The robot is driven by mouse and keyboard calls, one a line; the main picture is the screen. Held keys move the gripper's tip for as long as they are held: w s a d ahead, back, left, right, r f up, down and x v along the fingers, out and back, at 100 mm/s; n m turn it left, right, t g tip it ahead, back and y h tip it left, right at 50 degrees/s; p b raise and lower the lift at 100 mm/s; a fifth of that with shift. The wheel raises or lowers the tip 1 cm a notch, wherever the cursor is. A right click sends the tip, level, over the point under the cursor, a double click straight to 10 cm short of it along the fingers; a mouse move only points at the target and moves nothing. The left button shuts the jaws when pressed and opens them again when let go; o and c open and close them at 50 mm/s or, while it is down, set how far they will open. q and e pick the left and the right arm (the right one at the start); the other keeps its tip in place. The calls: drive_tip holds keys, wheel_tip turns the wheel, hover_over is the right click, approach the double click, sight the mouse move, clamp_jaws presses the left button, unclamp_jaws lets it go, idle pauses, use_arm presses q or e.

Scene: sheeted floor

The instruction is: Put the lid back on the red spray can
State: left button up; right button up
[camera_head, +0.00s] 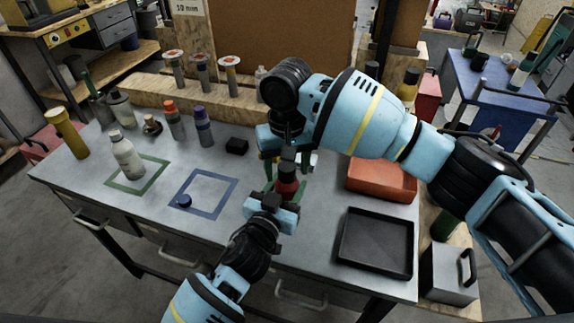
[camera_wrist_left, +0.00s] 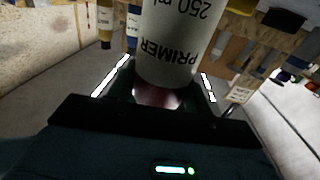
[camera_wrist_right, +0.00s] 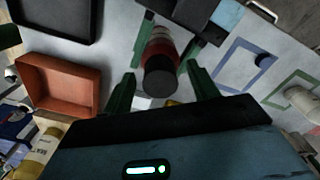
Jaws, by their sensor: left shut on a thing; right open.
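The red spray can (camera_head: 287,182) is held by my left gripper (camera_head: 275,201) near the middle of the table. Its white "PRIMER 250 ml" label (camera_wrist_left: 170,50) fills the middle of the left wrist view, between the fingers. A black lid (camera_wrist_right: 160,82) shows at the can's top, in line with it; I cannot tell if it is fully seated. My right gripper (camera_wrist_right: 163,88) is open above the can, its green fingers apart on either side of the lid. In the head view the right arm partly hides the can's top.
A dark blue cap (camera_head: 184,201) lies in the blue square outline (camera_head: 208,216). A white bottle (camera_head: 127,155) stands at the green outline. An orange bin (camera_head: 380,180) and black tray (camera_head: 376,243) are at the right. Several bottles line the back left.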

wheel_tip(320, 180, up, 12)
idle(0.5)
use_arm(q)
drive_tip(key=o, duration=1.4)
drive_tip(key=shift+o, duration=0.2)
drive_tip(key=shift+s+a+f, duration=0.1)
drive_tip(key=shift+s+a, duration=0.15)
drive_tip(key=shift+s, duration=0.35)
use_arm(e)
wheel_tip(320, 180, down, 3)
drive_tip(key=shift+w+r+b, duration=0.1)
drive_tip(key=shift+w+b, duration=0.05)
drive_tip(key=shift+b, duration=0.25)
drive_tip(key=shift+g, duration=0.3)
use_arm(q)
drive_tip(key=v, duration=0.6)
drive_tip(key=shift+s, duration=0.25)
